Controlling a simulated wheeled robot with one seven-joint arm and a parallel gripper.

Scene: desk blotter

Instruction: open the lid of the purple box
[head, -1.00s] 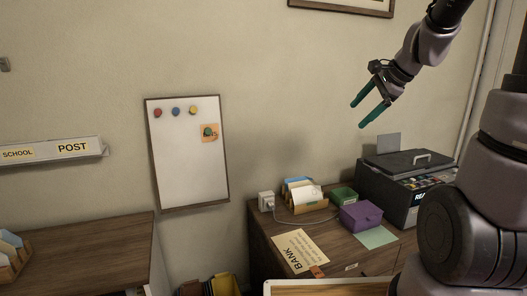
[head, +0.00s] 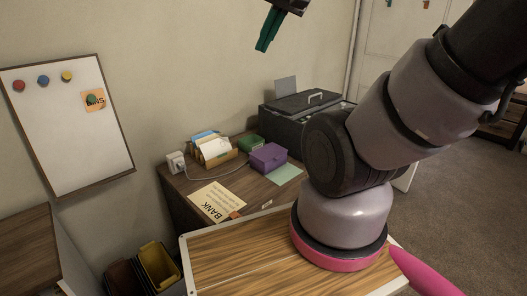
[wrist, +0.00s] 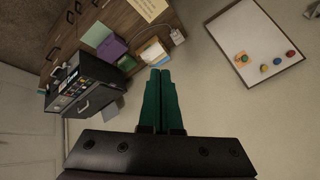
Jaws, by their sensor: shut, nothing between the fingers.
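The purple box (head: 268,157) sits on the brown desk with its lid down. It also shows in the wrist view (wrist: 115,49), left of the fingers and farther off. My gripper (head: 264,46) has green fingers and is held high at the top of the head view, well above the desk and apart from the box. In the wrist view the two green fingers (wrist: 160,75) lie together, shut and empty.
A green box (head: 250,144) and a card holder (head: 214,150) stand behind and left of the purple box. A black machine (head: 295,115) stands to its right. A green sheet (head: 285,174), a BANK paper (head: 215,201) and a white plug block (head: 176,162) with a cord lie around.

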